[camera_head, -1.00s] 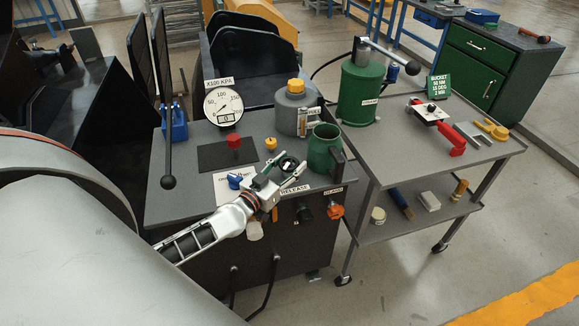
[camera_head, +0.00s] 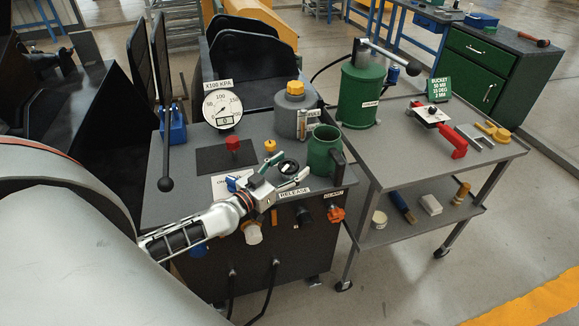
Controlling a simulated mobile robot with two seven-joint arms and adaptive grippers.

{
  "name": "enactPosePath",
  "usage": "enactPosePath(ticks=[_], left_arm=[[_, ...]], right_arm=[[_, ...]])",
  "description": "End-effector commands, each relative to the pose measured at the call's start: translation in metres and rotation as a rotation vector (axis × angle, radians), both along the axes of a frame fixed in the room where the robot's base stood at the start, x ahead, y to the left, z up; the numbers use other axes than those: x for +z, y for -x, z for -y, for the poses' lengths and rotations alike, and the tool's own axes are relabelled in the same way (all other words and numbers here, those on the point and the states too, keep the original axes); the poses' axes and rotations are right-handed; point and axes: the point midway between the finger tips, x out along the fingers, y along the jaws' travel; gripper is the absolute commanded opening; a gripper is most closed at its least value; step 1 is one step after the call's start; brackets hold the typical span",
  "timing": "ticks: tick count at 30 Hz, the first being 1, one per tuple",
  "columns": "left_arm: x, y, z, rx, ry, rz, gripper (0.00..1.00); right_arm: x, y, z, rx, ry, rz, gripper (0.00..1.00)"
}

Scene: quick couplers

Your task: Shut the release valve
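A black round knob (camera_head: 288,167), which I take to be the release valve, stands on the bench top behind the "RELEASE" label (camera_head: 293,193). My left gripper (camera_head: 289,170) reaches in from the lower left. Its fingers are spread, with one tip on the far left side of the knob and the other on its near right side. Whether they touch the knob is too small to tell. My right gripper is not in view.
A green jug (camera_head: 322,150) stands close right of the knob. A yellow-capped grey canister (camera_head: 292,112), a gauge (camera_head: 222,107), a red knob (camera_head: 233,144) and a small yellow knob (camera_head: 270,146) are behind. A cart (camera_head: 400,170) stands at right.

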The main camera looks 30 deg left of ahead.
Motion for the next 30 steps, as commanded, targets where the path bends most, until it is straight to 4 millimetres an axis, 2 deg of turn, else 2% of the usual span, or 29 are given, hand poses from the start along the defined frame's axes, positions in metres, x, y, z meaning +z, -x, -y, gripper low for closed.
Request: enactPosePath(ticks=[8,13,24,30], left_arm=[[0.000,0.001,0.000,0.000,-0.001,0.000,0.62],[-0.001,0.012,-0.002,0.000,-0.001,-0.002,0.62],[-0.002,0.075,-0.012,0.000,-0.002,-0.004,0.62],[-0.001,0.103,-0.016,-0.001,-0.002,-0.003,0.62]], right_arm=[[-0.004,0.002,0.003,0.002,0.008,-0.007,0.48],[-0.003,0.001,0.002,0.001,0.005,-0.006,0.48],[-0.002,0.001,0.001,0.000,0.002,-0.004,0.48],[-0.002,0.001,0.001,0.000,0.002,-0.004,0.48]])
